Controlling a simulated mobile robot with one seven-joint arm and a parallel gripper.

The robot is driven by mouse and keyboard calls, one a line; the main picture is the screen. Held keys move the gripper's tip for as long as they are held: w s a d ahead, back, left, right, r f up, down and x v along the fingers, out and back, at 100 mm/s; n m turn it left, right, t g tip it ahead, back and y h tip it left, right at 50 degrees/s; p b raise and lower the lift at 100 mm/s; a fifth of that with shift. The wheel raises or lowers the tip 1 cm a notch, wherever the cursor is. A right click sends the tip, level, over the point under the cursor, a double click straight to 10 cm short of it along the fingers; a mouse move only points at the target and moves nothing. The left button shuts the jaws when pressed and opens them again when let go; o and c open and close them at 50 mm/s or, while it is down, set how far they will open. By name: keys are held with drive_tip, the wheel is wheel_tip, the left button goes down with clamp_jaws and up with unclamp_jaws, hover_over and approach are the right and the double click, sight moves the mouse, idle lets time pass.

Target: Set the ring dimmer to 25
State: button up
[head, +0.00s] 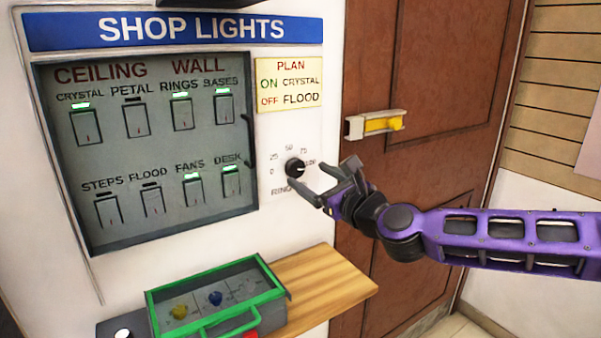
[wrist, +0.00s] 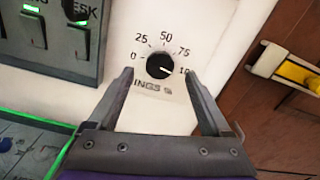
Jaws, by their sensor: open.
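The ring dimmer (head: 294,168) is a small round black knob on the white wall, right of the switch panel, with marks from 0 to 100 around it. In the wrist view the knob (wrist: 159,66) shows a white pointer line turned to the lower right, at about the 100 mark. The label under it reads RINGS, partly hidden. My gripper (head: 327,181) is open and empty, just right of and in front of the knob. In the wrist view the fingers of my gripper (wrist: 160,75) stand apart on either side below the knob, not visibly touching it.
A grey switch panel (head: 157,160) with several switches, some lit green, is left of the dimmer. A yellow-handled latch (head: 383,124) sits on the brown door (head: 440,70) at right. A green-framed box (head: 215,300) rests on a wooden shelf (head: 310,285) below.

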sight(297, 168)
drive_tip(key=shift+x, duration=2.45)
clamp_jaws()
